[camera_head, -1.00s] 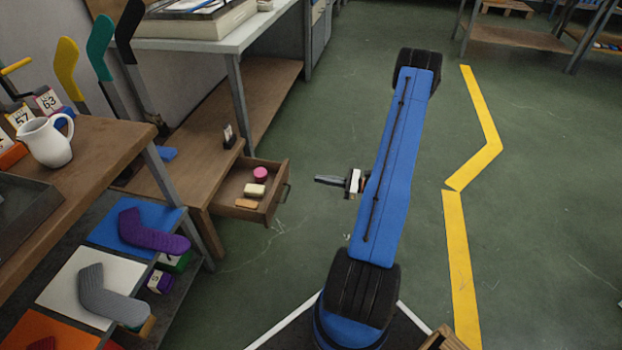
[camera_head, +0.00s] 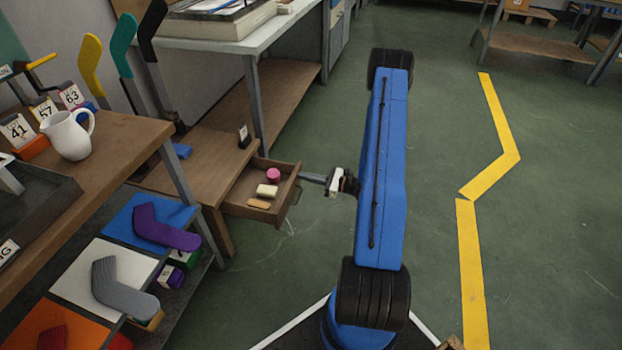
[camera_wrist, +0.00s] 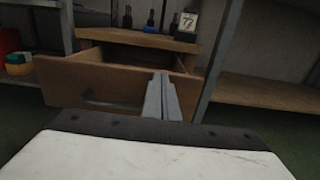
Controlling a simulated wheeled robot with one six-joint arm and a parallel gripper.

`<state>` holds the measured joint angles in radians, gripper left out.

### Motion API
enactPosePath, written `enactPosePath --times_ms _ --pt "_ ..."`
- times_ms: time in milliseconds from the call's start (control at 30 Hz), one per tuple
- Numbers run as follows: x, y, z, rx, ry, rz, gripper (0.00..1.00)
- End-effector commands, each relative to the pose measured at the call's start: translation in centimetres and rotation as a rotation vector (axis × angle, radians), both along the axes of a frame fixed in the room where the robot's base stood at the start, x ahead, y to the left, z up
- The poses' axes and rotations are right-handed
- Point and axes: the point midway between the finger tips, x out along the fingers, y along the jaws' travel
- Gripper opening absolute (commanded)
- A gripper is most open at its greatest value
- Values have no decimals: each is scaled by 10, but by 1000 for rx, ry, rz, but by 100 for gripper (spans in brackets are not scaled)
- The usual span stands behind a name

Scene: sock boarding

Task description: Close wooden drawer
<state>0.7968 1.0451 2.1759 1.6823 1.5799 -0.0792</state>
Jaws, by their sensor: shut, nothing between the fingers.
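The wooden drawer (camera_head: 283,205) stands pulled out of a low wooden table, with its front towards my arm. It holds a pink round item (camera_head: 273,175), a cream block (camera_head: 267,190) and an orange block (camera_head: 258,203). My gripper (camera_head: 303,176) is shut and empty, its tips at the right part of the drawer front near the top edge.
The low wooden table (camera_head: 190,165) carries a small number card (camera_head: 244,137). A metal table leg (camera_head: 255,105) stands just behind the drawer. A shelf with coloured boards and socks is at left, with a white jug (camera_head: 68,134) above. Green floor to the right is free.

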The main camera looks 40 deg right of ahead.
Motion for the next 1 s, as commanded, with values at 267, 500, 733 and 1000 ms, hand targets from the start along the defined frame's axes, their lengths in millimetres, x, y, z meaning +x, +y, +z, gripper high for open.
enactPosePath --times_ms 267,500,733,1000 --pt "1 1 0 0 0 0 0" --pt "5 4 0 0 0 2 0" --pt "30 25 0 0 0 5 0" --pt "81 65 0 -1 -1 6 0"
